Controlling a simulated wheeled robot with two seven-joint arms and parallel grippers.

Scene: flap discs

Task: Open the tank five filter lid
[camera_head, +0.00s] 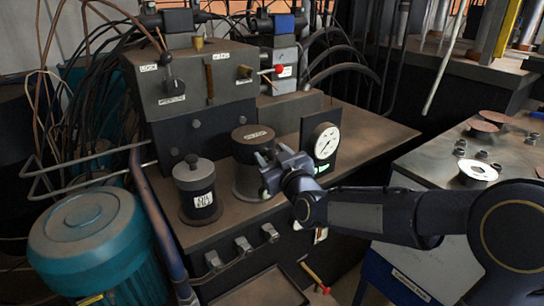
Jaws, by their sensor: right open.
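Two dark canisters stand on the brown machine top. The larger canister (245,182) has a flat black lid (253,138) with a small white label too small to read for sure. The lid looks seated on the canister. The smaller canister (199,198) to its left has a grey knobbed lid (194,170) and a white label on its front. I cannot tell for sure which lid is the tank five filter lid. My right gripper (266,172) is open at the larger canister's right front, just below its lid, and partly hides its side. Contact cannot be told. My left gripper is not in view.
A pressure gauge (324,143) stands right of the larger canister. A control box (192,84) with levers rises behind. A teal motor (92,250) fills the lower left. A grey bench (431,167) with discs is at the right. Bare machine top (368,128) lies behind my right arm.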

